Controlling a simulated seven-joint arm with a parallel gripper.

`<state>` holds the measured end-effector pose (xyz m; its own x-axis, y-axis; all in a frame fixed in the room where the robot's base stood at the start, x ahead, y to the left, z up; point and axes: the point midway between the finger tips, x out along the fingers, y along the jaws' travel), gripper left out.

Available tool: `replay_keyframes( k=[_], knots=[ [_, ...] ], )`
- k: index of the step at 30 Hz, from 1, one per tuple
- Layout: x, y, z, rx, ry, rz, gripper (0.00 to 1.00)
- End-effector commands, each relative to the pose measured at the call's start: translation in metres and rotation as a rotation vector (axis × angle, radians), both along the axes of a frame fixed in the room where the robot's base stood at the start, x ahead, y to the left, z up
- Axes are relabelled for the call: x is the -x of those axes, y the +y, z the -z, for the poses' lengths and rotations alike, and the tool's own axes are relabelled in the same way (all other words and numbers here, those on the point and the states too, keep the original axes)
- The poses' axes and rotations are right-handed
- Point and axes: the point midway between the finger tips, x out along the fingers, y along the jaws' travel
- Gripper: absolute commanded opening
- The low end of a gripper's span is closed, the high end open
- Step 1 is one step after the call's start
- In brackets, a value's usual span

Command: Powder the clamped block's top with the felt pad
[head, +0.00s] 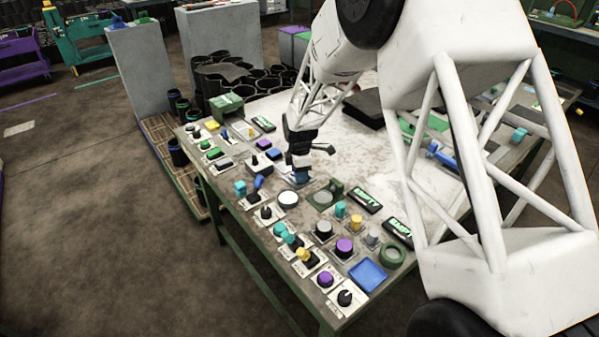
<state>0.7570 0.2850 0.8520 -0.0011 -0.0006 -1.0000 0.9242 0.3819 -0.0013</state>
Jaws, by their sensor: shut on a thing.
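My gripper (300,168) is low over the table, just behind the row of small parts. It is shut on a small blue piece, seemingly the felt pad (302,176), whose lower end is close to a pale plate on the table; I cannot tell if they touch. A round white-topped dish (288,199) stands just in front of it. To the right is a green fixture with an upright jaw (337,186) and a grey round face (323,198). I cannot tell for certain which piece is the clamped block.
Several knobs and switches on small plates crowd the table's near left edge, such as a purple knob (345,246). A blue tray (367,276) and green ring (392,255) lie at the near right. The table's middle (350,140) is mostly clear. Black tubes (262,80) stand behind.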

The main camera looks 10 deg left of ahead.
Motion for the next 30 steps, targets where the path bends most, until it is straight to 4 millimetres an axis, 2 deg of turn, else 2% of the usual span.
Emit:
replay_keyframes(
  k=[30],
  knots=[
    [-0.019,-0.018,-0.002,0.000,-0.001,0.000,0.27]
  ],
)
